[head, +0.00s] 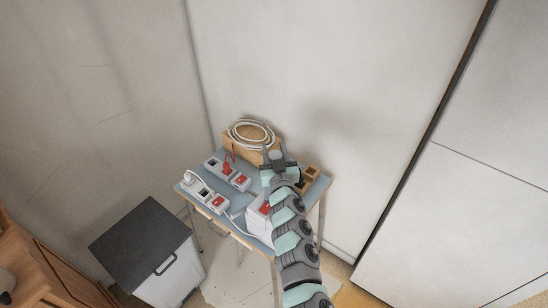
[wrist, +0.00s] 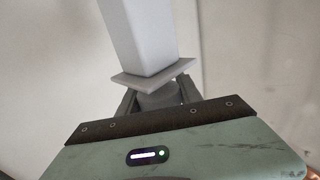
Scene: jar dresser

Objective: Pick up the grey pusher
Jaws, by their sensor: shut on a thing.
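The grey pusher (wrist: 143,40) fills the upper middle of the wrist view. It is a light grey square bar with a square flange and a darker round part below it. My gripper (wrist: 158,97) is shut on that lower part, one dark finger on each side. In the head view my gripper (head: 275,160) is above the back of the small blue table (head: 314,195). A small grey piece between its fingers is the pusher, seen small there. The fingers hide part of its lower end.
On the table are a wooden box with a coiled white cable (head: 251,134), power strips with red switches (head: 218,202), a white box (head: 258,222) and a wooden block (head: 311,174). A dark-topped cabinet (head: 140,235) stands at left. The wall is close behind the table.

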